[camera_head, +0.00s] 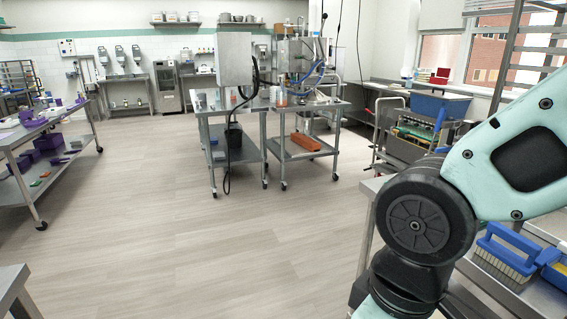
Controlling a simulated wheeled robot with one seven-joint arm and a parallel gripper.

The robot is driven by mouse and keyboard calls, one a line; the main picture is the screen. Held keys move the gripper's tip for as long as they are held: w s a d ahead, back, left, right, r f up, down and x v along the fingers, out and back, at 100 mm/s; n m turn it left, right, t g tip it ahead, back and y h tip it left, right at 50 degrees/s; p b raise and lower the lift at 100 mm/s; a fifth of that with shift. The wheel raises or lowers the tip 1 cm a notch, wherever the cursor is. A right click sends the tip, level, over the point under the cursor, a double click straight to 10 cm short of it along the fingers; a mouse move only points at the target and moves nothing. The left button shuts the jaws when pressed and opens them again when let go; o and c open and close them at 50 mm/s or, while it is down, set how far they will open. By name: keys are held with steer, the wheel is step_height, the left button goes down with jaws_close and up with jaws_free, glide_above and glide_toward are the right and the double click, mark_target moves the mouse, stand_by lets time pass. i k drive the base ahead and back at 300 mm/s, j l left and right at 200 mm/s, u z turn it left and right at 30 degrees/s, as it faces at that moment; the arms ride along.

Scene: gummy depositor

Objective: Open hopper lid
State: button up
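A steel machine (298,57) with blue hoses stands on a wheeled steel table in the middle distance. It may be the gummy depositor, but it is too small to tell. I cannot make out its hopper lid or whether that lid is open or shut. My arm (425,215) fills the lower right of the head view, far from the machine. My gripper is out of view.
A steel cabinet (234,60) with a black cable stands left of the machine. An orange box (306,142) lies on a lower shelf. Steel tables (45,143) line the left. Blue-handled brushes (507,255) sit at right. The floor (190,215) ahead is clear.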

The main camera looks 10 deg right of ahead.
mark_target(443, 94)
steer(key=i+u, duration=0.45)
steer(key=i, duration=1.55)
steer(key=i+z, duration=0.1)
steer(key=i, duration=0.9)
steer(key=i+j+z, duration=0.1)
steer(key=i, duration=0.9)
steer(key=i+l+z, duration=0.1)
steer(key=i+z, duration=0.7)
steer(key=z, duration=0.15)
steer(key=i+j+z, duration=0.25)
steer(key=i+z, duration=0.25)
steer(key=i+l+z, duration=0.15)
steer(key=z, duration=0.2)
steer(key=i+z, duration=0.7)
steer(key=i+l+u, duration=0.1)
steer(key=i+l, duration=0.15)
steer(key=i, duration=0.2)
steer(key=i+l, duration=0.3)
steer(key=i, duration=0.15)
steer(key=u, duration=0.05)
